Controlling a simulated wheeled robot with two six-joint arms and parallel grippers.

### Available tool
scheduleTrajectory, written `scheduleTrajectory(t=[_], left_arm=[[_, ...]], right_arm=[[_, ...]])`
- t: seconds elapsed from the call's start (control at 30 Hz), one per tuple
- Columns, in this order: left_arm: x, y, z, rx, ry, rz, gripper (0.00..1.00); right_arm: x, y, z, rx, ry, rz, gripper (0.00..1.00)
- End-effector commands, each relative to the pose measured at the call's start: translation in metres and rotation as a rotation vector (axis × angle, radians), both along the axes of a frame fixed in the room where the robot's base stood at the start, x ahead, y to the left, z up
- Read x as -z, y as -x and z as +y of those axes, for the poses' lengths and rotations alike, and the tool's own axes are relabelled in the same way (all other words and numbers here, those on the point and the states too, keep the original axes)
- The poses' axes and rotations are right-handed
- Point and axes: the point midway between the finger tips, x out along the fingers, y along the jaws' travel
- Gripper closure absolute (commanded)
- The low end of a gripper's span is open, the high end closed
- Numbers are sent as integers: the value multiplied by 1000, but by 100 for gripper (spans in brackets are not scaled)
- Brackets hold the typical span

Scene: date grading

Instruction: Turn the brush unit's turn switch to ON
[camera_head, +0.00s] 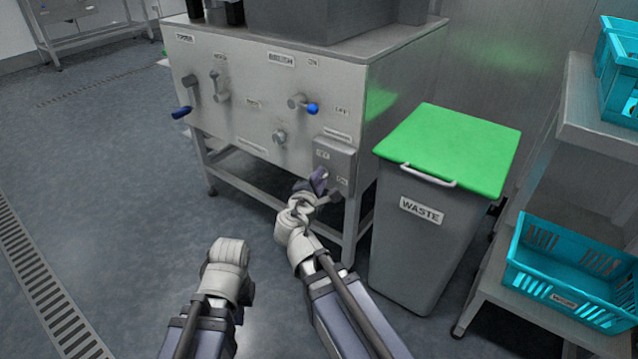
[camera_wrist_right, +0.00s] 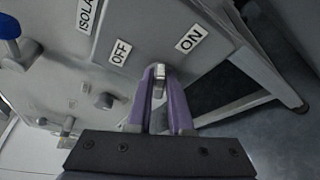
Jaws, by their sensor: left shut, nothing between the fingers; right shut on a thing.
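The turn switch sits on a grey box (camera_head: 335,155) low at the right of the steel unit's front panel. In the right wrist view its silver knob (camera_wrist_right: 159,78) lies between the OFF label (camera_wrist_right: 121,52) and the ON label (camera_wrist_right: 190,40), pointing roughly between the two. My right gripper (camera_head: 319,181) is shut on the knob, with its purple fingers (camera_wrist_right: 160,105) on either side; in the head view the gripper hides the knob. My left gripper (camera_head: 230,250) is shut and empty, low over the floor, apart from the unit; its fingertips are hard to make out.
A blue-tipped lever (camera_head: 304,103) and a round knob (camera_head: 279,136) stick out of the panel, left of the box. Another blue-handled lever (camera_head: 187,95) is further left. A grey waste bin (camera_head: 405,250) with a green lid stands close right. Floor at left is clear.

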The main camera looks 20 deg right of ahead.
Motion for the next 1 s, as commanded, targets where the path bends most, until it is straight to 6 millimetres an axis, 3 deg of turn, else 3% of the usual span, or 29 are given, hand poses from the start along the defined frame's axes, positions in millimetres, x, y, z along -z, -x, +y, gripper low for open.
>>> scheduleTrajectory(t=[0.1,0.4,1.0], left_arm=[[14,0,0,0,0,0,100],[29,0,0,0,0,0,100],[36,0,0,0,0,0,100]], right_arm=[[7,3,-1,1,-60,-73,100],[8,3,-2,2,-170,-214,100],[7,4,-2,4,-228,-287,100]])
